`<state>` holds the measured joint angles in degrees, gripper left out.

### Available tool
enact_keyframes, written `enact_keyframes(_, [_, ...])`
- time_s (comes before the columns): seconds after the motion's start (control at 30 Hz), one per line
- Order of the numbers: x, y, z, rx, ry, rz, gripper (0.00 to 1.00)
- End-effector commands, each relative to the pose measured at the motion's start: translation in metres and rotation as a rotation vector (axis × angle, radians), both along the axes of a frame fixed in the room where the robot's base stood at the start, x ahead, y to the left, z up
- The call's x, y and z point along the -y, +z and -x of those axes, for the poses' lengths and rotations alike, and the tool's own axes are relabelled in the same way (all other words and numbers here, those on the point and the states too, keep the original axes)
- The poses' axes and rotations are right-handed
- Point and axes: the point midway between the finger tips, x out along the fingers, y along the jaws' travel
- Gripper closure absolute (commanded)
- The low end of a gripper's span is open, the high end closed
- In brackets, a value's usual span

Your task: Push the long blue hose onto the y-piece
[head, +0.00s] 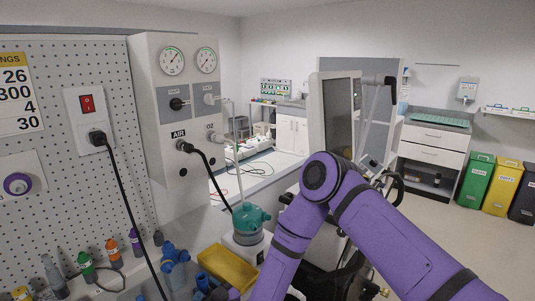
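My purple arm reaches down through the middle of the head view and leaves it at the bottom edge. Another blue part (204,283) shows at the bottom edge beside a yellow tray, cut off by the frame. I cannot tell whether it belongs to the long blue hose. No full length of blue hose is visible.
A yellow tray (228,268) and a teal-topped humidifier-like unit (248,222) stand close to my arm. Coloured connectors (113,253) line the pegboard (90,180). A black cable (130,215) hangs over the bench. Bins (503,187) stand far right, with open floor before them.

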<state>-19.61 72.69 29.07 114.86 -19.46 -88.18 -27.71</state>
Motion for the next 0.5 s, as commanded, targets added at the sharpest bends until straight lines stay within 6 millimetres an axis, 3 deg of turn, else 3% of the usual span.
enact_keyframes(0.03, [-0.0001, 0.0, 0.0001, 0.0, 0.0, 0.0, 0.69])
enact_keyframes(0.17, [0.0, -0.0001, 0.0001, 0.0, 0.0, 0.0, 0.99])
enact_keyframes(0.5, [-0.0001, 0.0052, -0.0001, 0.0, 0.0, 0.0, 1.0])
